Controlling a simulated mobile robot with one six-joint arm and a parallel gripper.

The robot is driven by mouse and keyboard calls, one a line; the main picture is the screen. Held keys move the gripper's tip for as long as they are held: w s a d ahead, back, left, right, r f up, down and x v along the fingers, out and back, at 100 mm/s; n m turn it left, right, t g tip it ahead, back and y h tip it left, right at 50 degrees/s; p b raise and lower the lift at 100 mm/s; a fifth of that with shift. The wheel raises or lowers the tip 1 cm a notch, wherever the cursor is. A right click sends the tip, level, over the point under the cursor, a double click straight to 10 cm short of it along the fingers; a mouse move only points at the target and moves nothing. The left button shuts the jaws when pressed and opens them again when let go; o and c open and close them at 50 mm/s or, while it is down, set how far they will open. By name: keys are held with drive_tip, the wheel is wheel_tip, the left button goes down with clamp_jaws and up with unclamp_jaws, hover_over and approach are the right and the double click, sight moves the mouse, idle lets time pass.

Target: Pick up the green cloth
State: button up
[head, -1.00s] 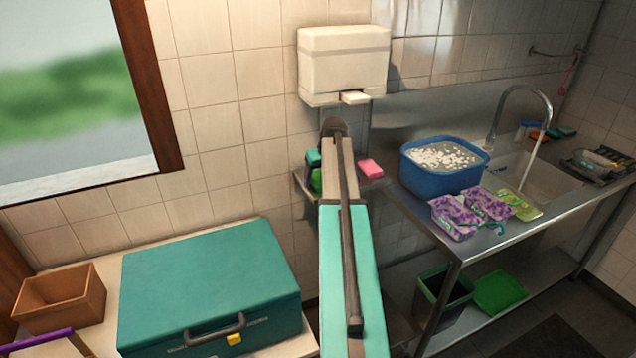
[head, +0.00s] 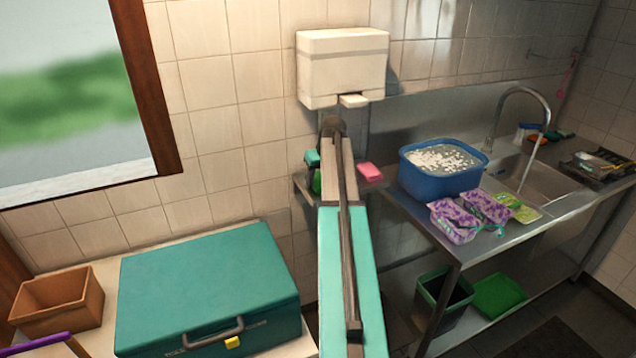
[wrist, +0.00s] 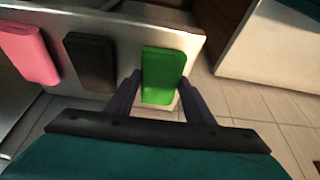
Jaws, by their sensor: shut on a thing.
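The green cloth (wrist: 164,70) is a bright green flat rectangle at the edge of a metal shelf in the wrist view. My gripper (wrist: 159,79) has its two dark fingers on either side of the cloth and is shut on it. The cloth's lower end hangs between the fingers, and its top end is over the shelf. I cannot tell whether it still touches the shelf. In the head view, a small green part of the cloth (head: 317,183) shows left of my arm, which hides the rest.
A black cloth (wrist: 91,62) and a pink one (wrist: 29,52) lie on the same metal shelf (wrist: 125,27). The white dispenser (head: 343,68) hangs on the wall above. A steel counter (head: 408,187) with a blue tub (head: 436,184) stands right, a teal case (head: 205,280) left.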

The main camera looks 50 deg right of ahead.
drive_tip(key=shift+r+b, duration=0.55)
drive_tip(key=shift+r, duration=0.75)
drive_tip(key=s+d+b, duration=0.1)
drive_tip(key=s+b, duration=0.1)
drive_tip(key=s, duration=0.6)
drive_tip(key=s+d+r+b, duration=0.1)
drive_tip(key=s+b, duration=0.1)
drive_tip(key=s, duration=0.5)
drive_tip(key=shift+s+d+r, duration=0.3)
drive_tip(key=shift+s+d, duration=0.1)
